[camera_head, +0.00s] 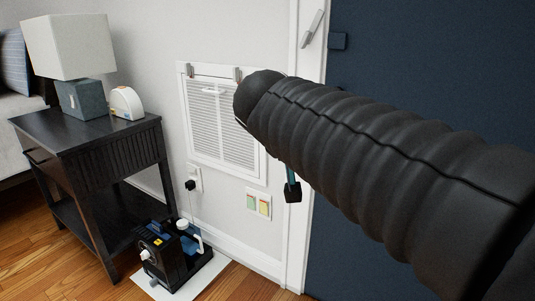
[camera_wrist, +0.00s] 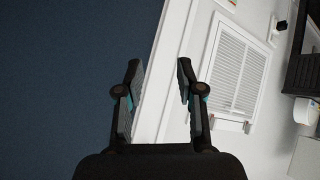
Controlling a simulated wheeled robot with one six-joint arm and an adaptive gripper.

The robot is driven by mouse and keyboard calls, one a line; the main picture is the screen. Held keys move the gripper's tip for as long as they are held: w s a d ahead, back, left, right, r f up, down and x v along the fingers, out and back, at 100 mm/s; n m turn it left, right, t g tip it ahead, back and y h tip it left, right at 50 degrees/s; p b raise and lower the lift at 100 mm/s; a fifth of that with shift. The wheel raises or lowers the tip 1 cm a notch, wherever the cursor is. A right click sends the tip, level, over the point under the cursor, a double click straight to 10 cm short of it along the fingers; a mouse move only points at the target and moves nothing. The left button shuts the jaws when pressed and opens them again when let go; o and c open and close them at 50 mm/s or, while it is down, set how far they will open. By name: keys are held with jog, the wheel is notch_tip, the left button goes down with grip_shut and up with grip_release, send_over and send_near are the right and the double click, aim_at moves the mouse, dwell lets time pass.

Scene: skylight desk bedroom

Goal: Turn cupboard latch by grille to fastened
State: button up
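The cupboard latch (camera_head: 313,29), a pale metal lever, is on the white frame beside the dark blue door (camera_head: 420,60) in the head view. It slants, upper end to the right, and does not reach across to the small blue block (camera_head: 337,41) on the door. The white grille (camera_head: 222,122) is on the wall left of the frame. My gripper (camera_wrist: 158,62) is open and empty in the wrist view, its fingers in front of the white frame. In the head view my arm hides most of it; one fingertip (camera_head: 292,190) shows below the latch. The wrist view does not show the latch.
A black nightstand (camera_head: 90,135) with a lamp (camera_head: 70,48) stands at left. A black machine (camera_head: 175,255) sits on a white sheet on the wooden floor. A switch plate (camera_head: 258,204) and a plugged socket (camera_head: 193,180) are under the grille.

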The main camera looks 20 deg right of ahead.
jog(key=shift+s+a+f, duration=0.1)
jog(key=shift+s+f, duration=0.15)
